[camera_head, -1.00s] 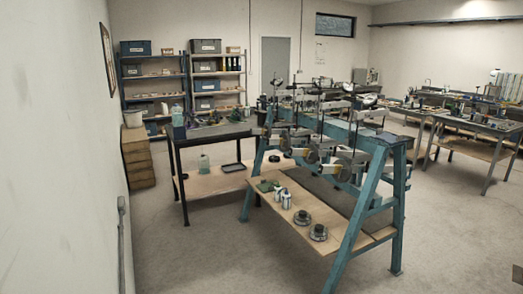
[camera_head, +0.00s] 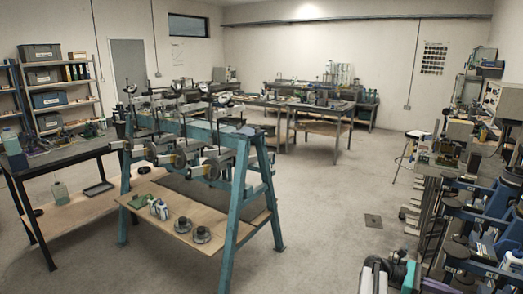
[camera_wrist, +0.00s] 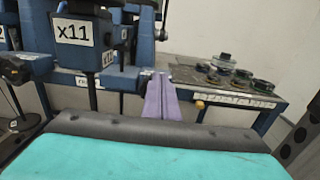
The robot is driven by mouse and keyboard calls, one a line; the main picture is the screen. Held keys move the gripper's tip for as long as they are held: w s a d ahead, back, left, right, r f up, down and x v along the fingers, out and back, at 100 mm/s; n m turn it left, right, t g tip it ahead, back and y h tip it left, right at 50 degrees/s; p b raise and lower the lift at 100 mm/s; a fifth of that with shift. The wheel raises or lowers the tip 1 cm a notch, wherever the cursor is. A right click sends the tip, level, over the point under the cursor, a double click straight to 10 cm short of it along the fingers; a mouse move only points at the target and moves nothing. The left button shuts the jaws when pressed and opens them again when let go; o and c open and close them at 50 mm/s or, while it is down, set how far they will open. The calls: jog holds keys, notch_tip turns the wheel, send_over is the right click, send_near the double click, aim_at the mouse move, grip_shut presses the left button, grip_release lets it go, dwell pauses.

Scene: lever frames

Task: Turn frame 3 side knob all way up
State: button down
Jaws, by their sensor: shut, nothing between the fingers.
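My gripper (camera_wrist: 161,97) shows in the wrist view as two purple fingers lying side by side beyond a teal body with a black rim. It is shut and empty. In the wrist view, a blue unit with a white "x11" label (camera_wrist: 73,33) stands to the left of the fingers, apparently beyond them. In the head view, a teal A-shaped stand (camera_head: 232,200) at left carries several lever units with grey and yellow parts. Blue frames (camera_head: 478,215) stand close at the right. I cannot tell which is frame 3, and no side knob is clear.
A bench with dark round pieces (camera_wrist: 222,62) stands at right in the wrist view. In the head view, a dark workbench (camera_head: 60,157) is at far left and a stool (camera_head: 408,150) is near the right frames. The middle floor (camera_head: 335,215) is mostly clear.

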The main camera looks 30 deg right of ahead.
dwell(0.4)
jog(key=m, duration=0.2)
jog(key=a+m, duration=0.1)
jog(key=m, duration=0.1)
jog(key=a+f+m, duration=0.1)
jog(key=m, duration=0.1)
jog(key=shift+a+b, duration=0.15)
jog(key=shift+b, duration=0.25)
jog(key=shift+s, duration=0.2)
jog(key=x, duration=0.6)
jog(key=shift+s+d, duration=0.25)
jog(key=shift+s, duration=0.05)
dwell(0.3)
jog(key=shift+d+f, duration=0.1)
jog(key=shift+f, duration=0.15)
dwell(0.8)
